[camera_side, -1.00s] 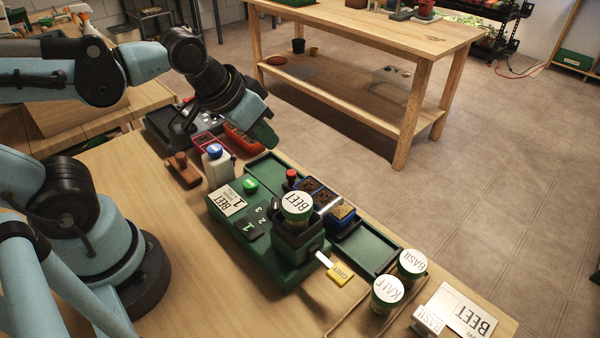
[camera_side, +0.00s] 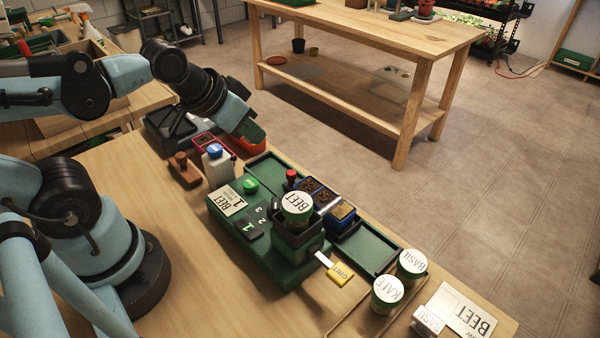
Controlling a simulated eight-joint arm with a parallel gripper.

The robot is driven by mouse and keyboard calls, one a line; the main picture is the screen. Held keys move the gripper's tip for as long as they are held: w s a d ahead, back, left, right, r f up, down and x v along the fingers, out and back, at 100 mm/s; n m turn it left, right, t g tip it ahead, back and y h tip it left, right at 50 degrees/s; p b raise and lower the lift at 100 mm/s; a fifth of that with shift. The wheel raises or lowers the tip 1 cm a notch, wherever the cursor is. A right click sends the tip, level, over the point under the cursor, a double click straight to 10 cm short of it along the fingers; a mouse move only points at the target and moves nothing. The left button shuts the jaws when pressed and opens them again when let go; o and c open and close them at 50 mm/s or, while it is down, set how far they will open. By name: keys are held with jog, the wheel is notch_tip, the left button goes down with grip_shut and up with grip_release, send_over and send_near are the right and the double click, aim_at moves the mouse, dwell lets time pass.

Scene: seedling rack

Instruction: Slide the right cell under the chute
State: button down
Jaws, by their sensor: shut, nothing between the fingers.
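A dark blue carrier with soil-filled cells (camera_side: 318,190) sits on a long green track (camera_side: 368,248), behind the green seeder (camera_side: 283,262). A red knob (camera_side: 291,175) stands at its left end. The right cell (camera_side: 342,212) looks lighter brown than the others. A hopper with a BEET jar (camera_side: 297,204) on top stands in front of the carrier; the chute outlet is hidden, so I cannot tell which cell lies under it. My gripper (camera_side: 254,136) is shut and empty, above the far left end of the track, apart from the carrier.
A white bottle with a blue cap (camera_side: 216,165), a brown stamp-like block (camera_side: 184,170) and a red tray (camera_side: 209,144) stand at the left. BASIL (camera_side: 411,264) and KALE (camera_side: 387,294) jars stand at the right. A yellow GRIT tag (camera_side: 340,273) lies by the seeder. The track's right part is clear.

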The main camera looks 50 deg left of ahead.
aim_at(291, 172)
jog(key=c, duration=1.4)
grip_release()
jog(key=shift+w+r, duration=0.1)
jog(key=shift+w, duration=0.05)
jog(key=shift+o, duration=1.1)
jog(key=shift+w+d+r+n+g, duration=0.2)
jog(key=shift+n+g, duration=0.2)
jog(key=shift+n, duration=0.2)
jog(key=shift+o, duration=1)
jog(key=w+n+g, duration=0.1)
jog(key=n, duration=0.2)
jog(key=w+d+r+n+g, duration=0.1)
jog(key=w+n+g, duration=0.1)
jog(key=w+d+n+g, duration=0.1)
jog(key=w+n+g, duration=0.1)
jog(key=n, duration=0.1)
jog(key=shift+r+n, duration=0.25)
jog(key=shift+n, duration=0.05)
jog(key=shift+w+d+f+n+g, duration=0.15)
jog(key=shift+f+n+g, duration=0.25)
jog(key=shift+f, duration=1.65)
jog(key=shift+w+f+n+g, duration=0.2)
jog(key=shift+f+n, duration=0.35)
jog(key=shift+f, duration=1.55)
jog(key=shift+w+d+f+n+g, duration=0.1)
jog(key=shift+f+n+g, duration=0.3)
jog(key=shift+f, duration=1.65)
jog(key=shift+c, duration=0.4)
grip_shut()
